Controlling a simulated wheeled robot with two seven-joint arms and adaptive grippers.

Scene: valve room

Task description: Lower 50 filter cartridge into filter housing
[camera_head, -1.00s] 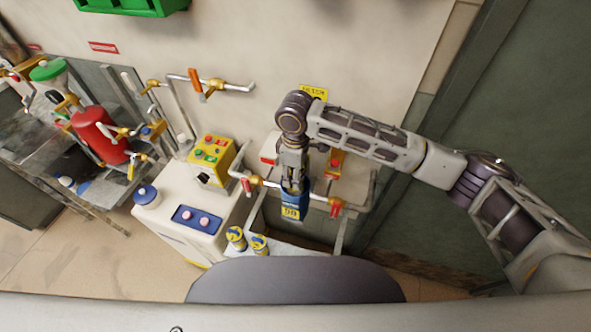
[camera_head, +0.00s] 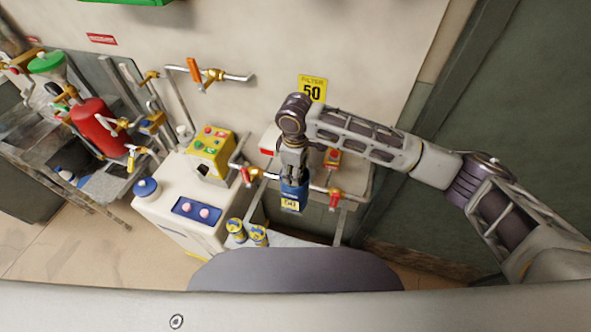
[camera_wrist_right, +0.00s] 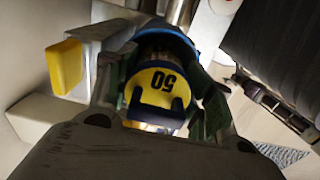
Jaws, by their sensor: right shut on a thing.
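My right gripper (camera_head: 292,172) is shut on the 50 filter cartridge, which shows in the right wrist view as a yellow-topped cylinder (camera_wrist_right: 158,88) marked 50 between the dark fingers. The blue filter housing (camera_head: 294,190), with a yellow label on its front, sits directly below the gripper in the head view, between two red-handled valves. In the wrist view a blue rim (camera_wrist_right: 193,46) shows around the far side of the cartridge. How deep the cartridge sits is hidden, and the head view hides most of it behind the gripper. My left gripper is not in view.
Two yellow-and-blue cartridges (camera_head: 236,230) stand on the bench left of the housing. A white cabinet (camera_head: 170,222) carries a yellow button box (camera_head: 211,153). Red-handled valves (camera_head: 335,195) flank the housing closely. A yellow FILTER 50 sign (camera_head: 312,89) is on the wall behind.

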